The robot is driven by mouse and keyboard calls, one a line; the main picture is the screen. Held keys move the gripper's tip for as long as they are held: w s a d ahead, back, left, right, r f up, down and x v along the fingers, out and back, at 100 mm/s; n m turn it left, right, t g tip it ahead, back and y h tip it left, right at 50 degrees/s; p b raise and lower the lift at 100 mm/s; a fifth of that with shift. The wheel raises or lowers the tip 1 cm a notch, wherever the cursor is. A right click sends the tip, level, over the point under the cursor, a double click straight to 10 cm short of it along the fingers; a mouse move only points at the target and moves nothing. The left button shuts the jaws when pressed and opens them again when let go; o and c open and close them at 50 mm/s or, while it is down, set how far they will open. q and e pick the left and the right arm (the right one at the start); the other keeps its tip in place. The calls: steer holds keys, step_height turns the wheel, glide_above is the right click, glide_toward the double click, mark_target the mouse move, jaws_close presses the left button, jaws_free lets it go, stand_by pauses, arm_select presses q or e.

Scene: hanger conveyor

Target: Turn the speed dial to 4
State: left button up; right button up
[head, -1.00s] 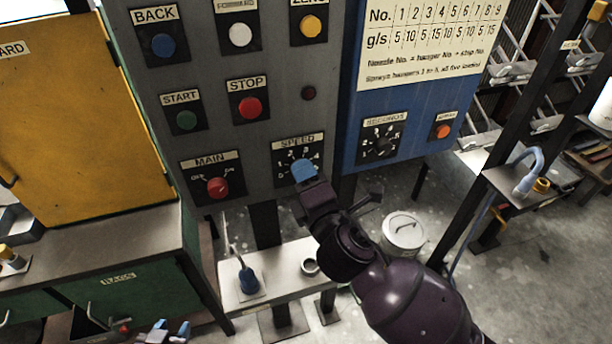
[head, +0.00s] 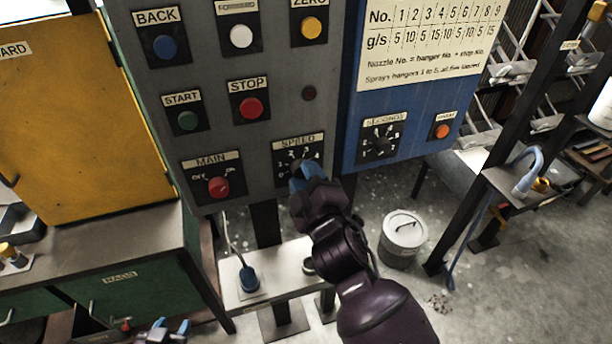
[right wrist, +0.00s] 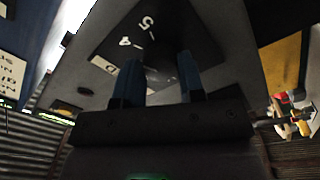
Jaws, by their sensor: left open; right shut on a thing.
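The speed dial's plate (head: 284,160) is at the lower right of the grey control panel in the head view, under the SPEED label. My right gripper (head: 303,178) is at this dial and covers most of it and its pointer. In the right wrist view, the blue fingertips (right wrist: 157,85) are shut around the dark dial knob (right wrist: 160,62), with the 4 and 5 marks showing on its plate (right wrist: 185,32). Which number the pointer is at cannot be told. My left gripper (head: 170,330) is open and empty at the bottom edge of the head view.
The main switch (head: 218,187) is left of the speed dial. The red stop button (head: 251,108) and green start button (head: 187,120) are above. The seconds dial (head: 379,143) is on the blue panel to the right. A lidded bin (head: 402,240) stands on the floor.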

steer(key=shift+m, duration=0.4)
steer(key=o, duration=0.9)
steer(key=shift+s, duration=0.15)
steer(key=v, duration=1)
steer(key=shift+s+d, duration=0.1)
steer(key=shift+s, duration=0.2)
